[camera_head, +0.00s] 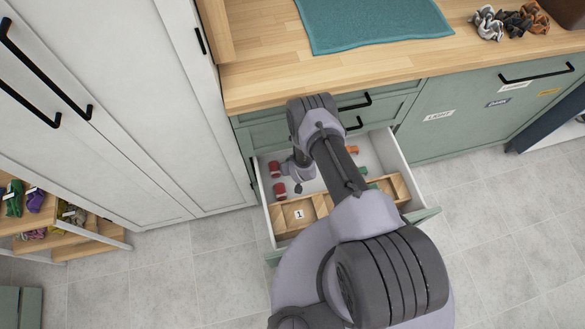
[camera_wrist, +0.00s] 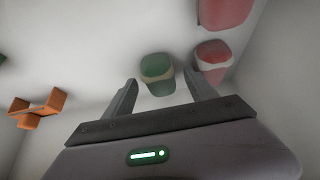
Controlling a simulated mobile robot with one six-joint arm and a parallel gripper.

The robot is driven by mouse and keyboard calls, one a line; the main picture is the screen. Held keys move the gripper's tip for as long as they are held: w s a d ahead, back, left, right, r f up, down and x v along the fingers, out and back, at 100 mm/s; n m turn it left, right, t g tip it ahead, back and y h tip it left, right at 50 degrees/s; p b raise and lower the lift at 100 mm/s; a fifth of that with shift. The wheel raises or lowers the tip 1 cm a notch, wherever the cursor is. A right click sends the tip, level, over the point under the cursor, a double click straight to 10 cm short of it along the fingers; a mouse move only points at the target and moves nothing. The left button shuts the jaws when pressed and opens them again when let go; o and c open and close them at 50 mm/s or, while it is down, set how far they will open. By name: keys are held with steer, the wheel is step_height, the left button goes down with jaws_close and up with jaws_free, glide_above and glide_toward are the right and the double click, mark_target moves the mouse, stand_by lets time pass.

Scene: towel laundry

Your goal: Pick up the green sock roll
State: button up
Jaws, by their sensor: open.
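The green sock roll (camera_wrist: 157,68), with a tan band, lies on the white drawer floor in the wrist view. My gripper (camera_wrist: 161,80) is open, with its fingertips at either side of the near end of the roll. I cannot tell whether either finger touches it. In the head view my gripper reaches down into the open drawer (camera_head: 403,160), close to the red rolls, and I cannot make out this green roll there.
Red rolls (camera_wrist: 213,60) lie just right of the green one; they also show at the drawer's left side (camera_head: 277,190). An orange object (camera_wrist: 37,108) lies left. A wooden divider marked 1 (camera_head: 318,206) crosses the drawer front. White drawer walls limit side room.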

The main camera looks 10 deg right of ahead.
steer(key=c, duration=1.4)
steer(key=shift+r, duration=0.1)
steer(key=shift+c, duration=0.2)
